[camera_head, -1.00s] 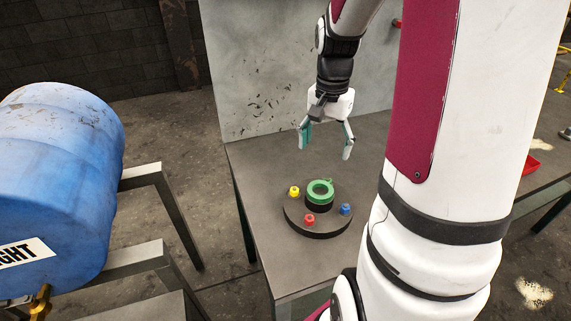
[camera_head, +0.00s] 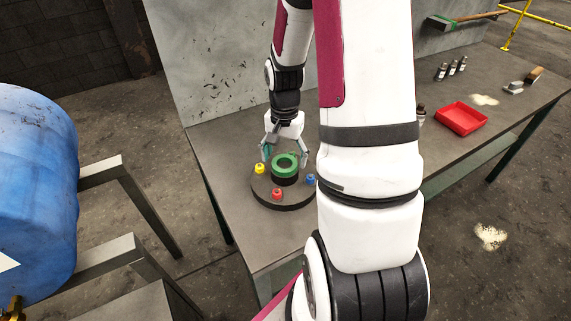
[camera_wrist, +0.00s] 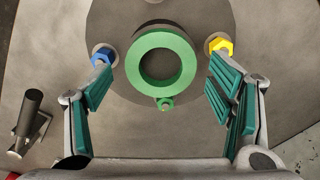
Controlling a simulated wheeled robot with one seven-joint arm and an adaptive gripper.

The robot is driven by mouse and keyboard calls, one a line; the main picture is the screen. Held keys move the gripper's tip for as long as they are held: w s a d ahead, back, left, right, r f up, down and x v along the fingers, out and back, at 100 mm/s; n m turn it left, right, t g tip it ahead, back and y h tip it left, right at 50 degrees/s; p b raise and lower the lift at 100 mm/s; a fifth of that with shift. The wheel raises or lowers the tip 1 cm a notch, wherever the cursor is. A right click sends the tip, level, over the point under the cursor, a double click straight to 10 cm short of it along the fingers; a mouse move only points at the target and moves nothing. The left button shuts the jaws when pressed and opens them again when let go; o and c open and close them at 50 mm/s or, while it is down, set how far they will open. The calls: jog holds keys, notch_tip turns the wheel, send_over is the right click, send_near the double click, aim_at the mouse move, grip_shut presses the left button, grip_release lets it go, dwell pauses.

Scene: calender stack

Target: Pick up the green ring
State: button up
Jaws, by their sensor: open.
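The green ring (camera_head: 284,160) lies on top of a black round hub in the middle of a dark round base (camera_head: 266,193) on the table. In the wrist view the green ring (camera_wrist: 161,91) has an open centre and a small lug on its near side. My gripper (camera_head: 285,155) is just above and behind the ring, pointing down. In the wrist view my gripper (camera_wrist: 160,93) is open, with one teal-padded finger on each side of the ring and a gap on both sides. Nothing is held.
A yellow knob (camera_head: 260,168), a red knob (camera_head: 277,194) and a blue knob (camera_head: 310,179) stand on the base around the ring. The yellow and blue knobs (camera_wrist: 103,56) are close to my fingertips. A red tray (camera_head: 462,118) and small bottles (camera_head: 451,68) are farther right.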

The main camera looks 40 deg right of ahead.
jog(key=shift+f, duration=0.75)
jog(key=c, duration=1.1)
jog(key=shift+r, duration=0.15)
